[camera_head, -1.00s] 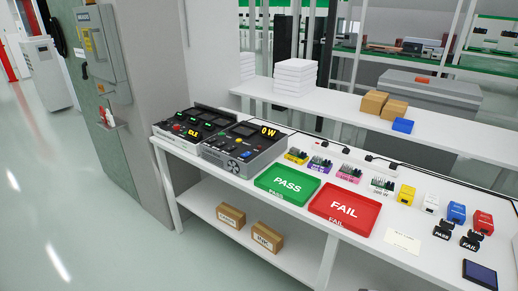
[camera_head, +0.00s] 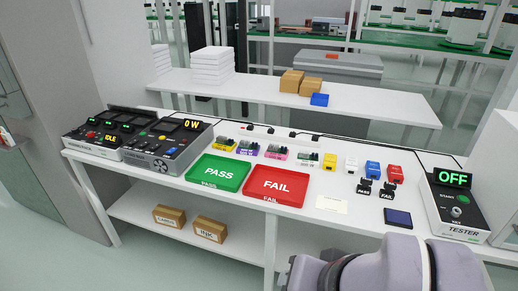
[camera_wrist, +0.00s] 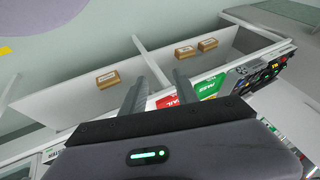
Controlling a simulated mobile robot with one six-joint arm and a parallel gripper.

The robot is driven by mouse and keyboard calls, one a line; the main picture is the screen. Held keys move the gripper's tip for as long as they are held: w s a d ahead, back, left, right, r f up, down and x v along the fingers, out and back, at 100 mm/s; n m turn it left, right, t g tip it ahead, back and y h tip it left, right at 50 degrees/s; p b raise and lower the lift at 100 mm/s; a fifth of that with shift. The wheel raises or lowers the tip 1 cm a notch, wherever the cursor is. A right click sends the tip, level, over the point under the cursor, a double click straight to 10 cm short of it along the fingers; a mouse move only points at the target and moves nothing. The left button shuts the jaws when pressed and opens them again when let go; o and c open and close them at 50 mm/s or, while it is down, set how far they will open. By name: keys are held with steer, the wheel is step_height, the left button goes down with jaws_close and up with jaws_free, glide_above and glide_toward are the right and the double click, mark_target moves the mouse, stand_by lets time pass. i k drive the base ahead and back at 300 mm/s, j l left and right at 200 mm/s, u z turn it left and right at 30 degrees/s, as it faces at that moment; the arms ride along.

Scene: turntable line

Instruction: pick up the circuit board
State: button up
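Several small circuit boards stand in a row on the white bench behind the trays in the head view: a yellow-based one (camera_head: 223,144), a purple-based one (camera_head: 247,147), a pink-based one (camera_head: 277,152) and a whitish one with green (camera_head: 307,158). Which one is meant cannot be told. My gripper (camera_wrist: 158,88) shows in the wrist view with its two fingers apart and nothing between them. It is tilted, with the bench edge and lower shelf beyond it. In the head view my arm is at the bottom, in front of the bench, well away from the boards.
A green PASS tray (camera_head: 218,174) and a red FAIL tray (camera_head: 276,184) lie in front of the boards. A power unit (camera_head: 170,146) stands left and a tester (camera_head: 457,207) reading OFF right. Small coloured blocks (camera_head: 372,169), stamps (camera_head: 387,190) and a dark tablet (camera_head: 398,218) fill the right side.

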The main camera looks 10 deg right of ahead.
mark_target(304, 160)
steer(key=i+j, duration=0.1)
steer(key=i, duration=0.6)
steer(key=i+j, duration=0.1)
steer(key=i, duration=0.65)
